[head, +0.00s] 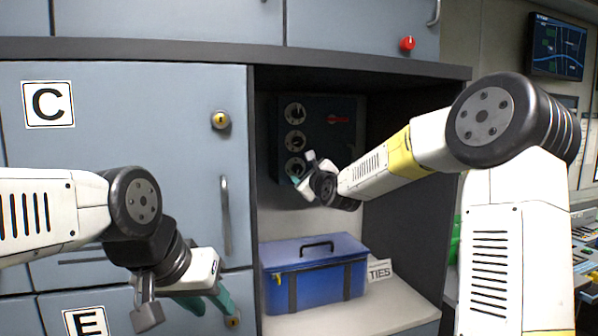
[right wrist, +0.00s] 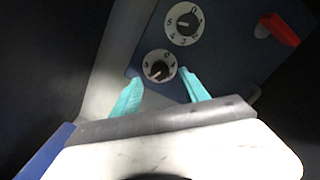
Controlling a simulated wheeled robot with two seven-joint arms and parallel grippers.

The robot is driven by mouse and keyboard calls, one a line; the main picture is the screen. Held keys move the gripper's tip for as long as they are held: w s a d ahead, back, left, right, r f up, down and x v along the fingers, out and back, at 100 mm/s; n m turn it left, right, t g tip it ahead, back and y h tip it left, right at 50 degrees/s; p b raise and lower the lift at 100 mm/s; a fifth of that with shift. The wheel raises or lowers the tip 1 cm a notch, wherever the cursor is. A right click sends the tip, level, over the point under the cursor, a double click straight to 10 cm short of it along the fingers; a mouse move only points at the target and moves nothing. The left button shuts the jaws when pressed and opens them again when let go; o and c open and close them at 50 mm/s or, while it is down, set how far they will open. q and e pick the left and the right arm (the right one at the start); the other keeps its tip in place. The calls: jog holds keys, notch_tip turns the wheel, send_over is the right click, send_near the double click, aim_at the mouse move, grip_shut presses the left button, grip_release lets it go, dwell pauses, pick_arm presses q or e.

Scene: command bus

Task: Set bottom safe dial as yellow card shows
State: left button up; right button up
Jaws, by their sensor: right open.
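The dark safe (head: 335,135) stands in the open shelf bay with a column of three round white dials on its front. The bottom dial (head: 295,167) is partly behind my right gripper (head: 298,180). In the right wrist view the bottom dial (right wrist: 159,67) has a black knob with a pale pointer mark. My right gripper's teal fingers (right wrist: 160,78) are open, one on either side of that dial in the picture; I cannot tell whether they touch it. My left gripper (head: 208,303) hangs low at the left, its teal fingers apart and empty. I see no yellow card.
A blue toolbox (head: 315,270) with a TIES card (head: 379,271) beside it stands on the shelf below. The middle dial (right wrist: 184,24) and a red piece (right wrist: 279,29) are close to the right gripper. Bay walls enclose it; a locker door (head: 130,180) is at left.

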aim_at(298, 169)
jog(key=x, duration=0.5)
grip_shut()
